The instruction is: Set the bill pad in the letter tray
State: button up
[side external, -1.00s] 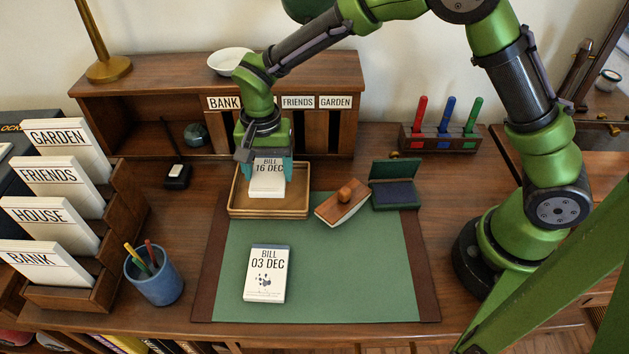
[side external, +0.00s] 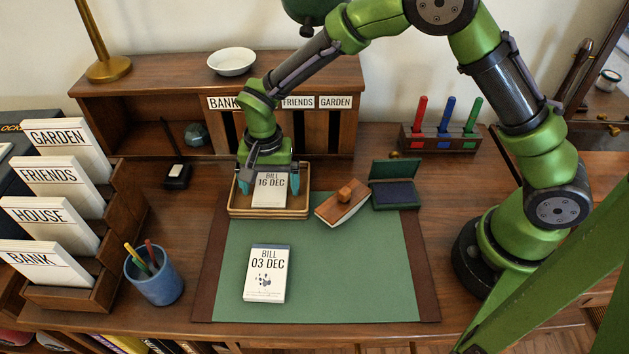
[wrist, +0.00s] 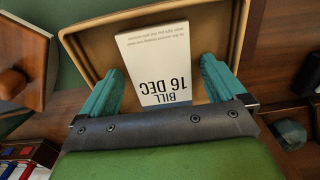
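The bill pad marked 16 DEC (side external: 269,190) lies face up in the wooden letter tray (side external: 268,213). It also shows between my fingers in the wrist view (wrist: 155,65), with the tray's rim (wrist: 130,14) around it. My gripper (side external: 268,182) is over the tray, its teal fingers spread on either side of the pad. In the wrist view my gripper (wrist: 160,85) is open, with a narrow gap between each finger and the pad. A second bill pad, marked 03 DEC (side external: 266,274), lies on the green desk mat (side external: 345,265).
A wooden stamp (side external: 342,203) and an open ink pad (side external: 395,190) sit right of the tray. A pencil cup (side external: 155,278) and a letter rack (side external: 120,235) stand left. A pigeonhole shelf (side external: 330,72) is behind. The mat's right part is clear.

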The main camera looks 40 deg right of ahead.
aim_at(279, 191)
notch_tip(279, 191, up, 12)
jog(key=shift+r, duration=0.2)
dwell(0.4)
jog(key=s+d+r+n+t+y, duration=0.1)
jog(key=s+d+r+n+t, duration=0.1)
jog(key=s+d+r, duration=0.3)
jog(key=s+d+r+n+t+y, duration=0.1)
jog(key=s+d+r+n+t, duration=0.2)
jog(key=s+d, duration=0.7)
jog(key=s+r+t, duration=0.2)
jog(key=s+r, duration=0.1)
jog(key=shift+s, duration=0.4)
